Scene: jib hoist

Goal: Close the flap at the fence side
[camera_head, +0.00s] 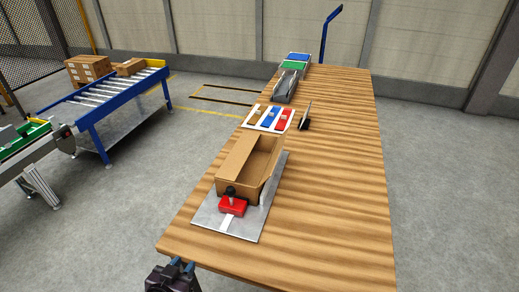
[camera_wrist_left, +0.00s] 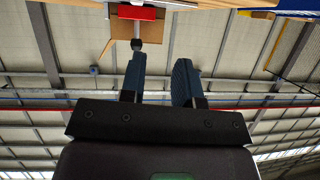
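An open brown cardboard box (camera_head: 262,162) sits on a metal plate (camera_head: 210,215) on the wooden table. A long cardboard flap (camera_head: 237,157) shows along its left side, toward the fence; its exact angle is hard to tell. A red clamp with a black knob (camera_head: 233,207) stands at the box's near end. My left gripper (camera_head: 181,265) is at the table's near left edge, well short of the box. In the left wrist view its two blue fingers (camera_wrist_left: 160,78) are apart with nothing between them. Cardboard (camera_wrist_left: 150,50) and the red clamp (camera_wrist_left: 137,12) show beyond them. My right gripper is out of view.
A white rack with coloured pieces (camera_head: 268,118) lies behind the box, with a small dark stand (camera_head: 305,115) beside it. Green and blue bins (camera_head: 295,64) are at the far end. The table's right side (camera_head: 345,190) is clear. A roller conveyor (camera_head: 110,95) and mesh fence (camera_head: 30,30) stand left.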

